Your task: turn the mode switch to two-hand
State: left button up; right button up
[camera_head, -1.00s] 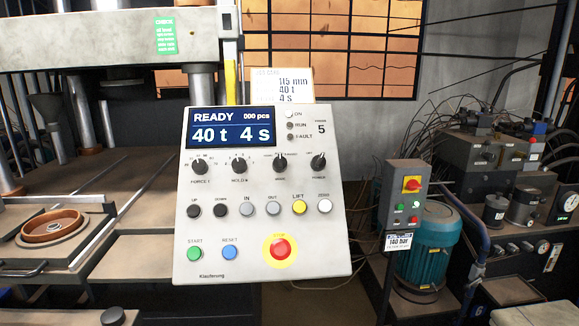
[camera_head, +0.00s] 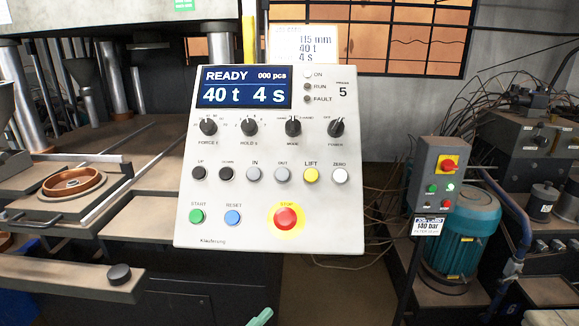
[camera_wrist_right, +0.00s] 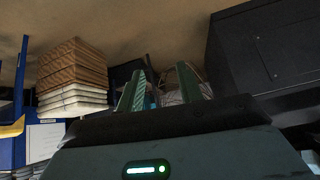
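The mode switch (camera_head: 293,128) is a black rotary knob above the label MODE, third from the left in the knob row of the tilted light-grey control panel (camera_head: 330,220). Its pointer and position words are too small to read surely. No gripper touches it. A green fingertip (camera_head: 261,318) shows at the bottom edge of the head view, well below the panel; it slants in from the lower left, and I cannot tell for sure which arm it belongs to. In the right wrist view my right gripper (camera_wrist_right: 160,88) has its two green fingers apart, with nothing seen between them.
The panel display (camera_head: 244,87) reads READY, 40 t, 4 s. Push buttons and a red stop button (camera_head: 286,218) lie below the knobs. A grey switch box (camera_head: 432,175) stands to the right. The press table with an orange ring (camera_head: 73,183) is at left.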

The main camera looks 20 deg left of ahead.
aim_at(290, 128)
pick_arm(q)
jog(key=w+d+r+m+g+h+b, duration=0.2)
jog(key=d+r+m+g+h, duration=0.25)
jog(key=r+m, duration=0.7)
jog(key=w+d+r+m+g+h+b, duration=0.2)
jog(key=d+r+m+g+h, duration=0.3)
jog(key=m, duration=1.1)
jog(key=w+a+r+t+y, duration=0.4)
jog(key=a+r+y, duration=0.3)
jog(key=r, duration=0.1)
jog(key=w+a+r+t+y, duration=0.5)
jog(key=a+r+y, duration=0.2)
jog(key=a+y, duration=0.1)
jog(key=shift+n+h, duration=0.25)
jog(key=shift+n, duration=0.1)
jog(key=w, duration=0.2)
jog(key=w+d, duration=0.1)
jog(key=w, duration=0.2)
jog(key=shift+w+d, duration=0.4)
jog(key=shift+w, duration=0.55)
pick_arm(e)
jog(key=shift+g, duration=0.3)
jog(key=f, duration=0.1)
jog(key=s+f, duration=0.1)
jog(key=f, duration=0.1)
jog(key=s+f, duration=0.1)
jog(key=shift+a+f, duration=0.1)
jog(key=shift+f, duration=0.05)
